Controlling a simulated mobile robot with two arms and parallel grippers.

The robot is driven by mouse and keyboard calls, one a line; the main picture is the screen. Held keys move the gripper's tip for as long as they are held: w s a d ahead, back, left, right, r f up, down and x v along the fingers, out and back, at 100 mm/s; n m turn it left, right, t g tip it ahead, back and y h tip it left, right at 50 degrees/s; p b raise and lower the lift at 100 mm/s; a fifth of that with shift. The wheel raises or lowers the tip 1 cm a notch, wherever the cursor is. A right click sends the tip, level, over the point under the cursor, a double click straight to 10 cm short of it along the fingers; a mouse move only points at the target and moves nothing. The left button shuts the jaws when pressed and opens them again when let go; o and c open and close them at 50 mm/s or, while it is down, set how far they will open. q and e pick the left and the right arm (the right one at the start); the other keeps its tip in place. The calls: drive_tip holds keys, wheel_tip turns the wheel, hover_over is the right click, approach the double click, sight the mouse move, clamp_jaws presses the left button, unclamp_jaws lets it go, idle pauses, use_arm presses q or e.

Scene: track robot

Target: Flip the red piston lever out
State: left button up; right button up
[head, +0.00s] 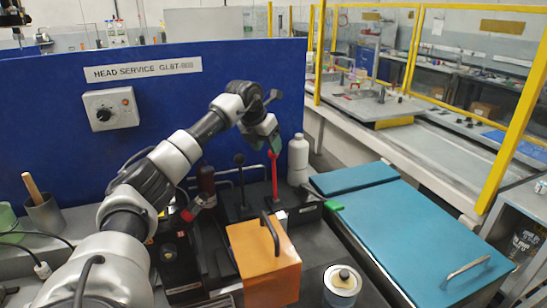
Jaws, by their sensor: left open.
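A red lever (274,178) stands close to upright on the dark bench fixture, behind an orange block with a black handle (265,262). My left arm reaches in from the left, over the fixture. My left gripper (273,145) is at the top of the red lever, pointing down. It is open, and its fingers are small and partly hide the lever's top. I cannot tell whether they touch it. My right gripper is not in view.
A black knobbed lever (240,175) stands left of the red one. A white bottle (298,158) stands close on the right. A green-tipped handle (333,205), a can (341,285) and teal covers (420,235) lie further right. A blue panel (60,140) rises behind.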

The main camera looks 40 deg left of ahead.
sight(272, 157)
use_arm(q)
drive_tip(key=p+x, duration=0.1)
drive_tip(key=x, duration=0.4)
drive_tip(key=shift+w+a+f, duration=0.15)
drive_tip(key=shift+w+f, duration=0.1)
drive_tip(key=shift+f, duration=0.35)
drive_tip(key=shift+w+f, duration=0.1)
drive_tip(key=shift+f, duration=0.05)
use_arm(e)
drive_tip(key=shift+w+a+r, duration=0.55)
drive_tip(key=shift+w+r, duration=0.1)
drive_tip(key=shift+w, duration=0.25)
use_arm(q)
drive_tip(key=shift+c, duration=0.2)
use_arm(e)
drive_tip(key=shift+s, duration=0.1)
use_arm(q)
drive_tip(key=c, duration=0.7)
clamp_jaws()
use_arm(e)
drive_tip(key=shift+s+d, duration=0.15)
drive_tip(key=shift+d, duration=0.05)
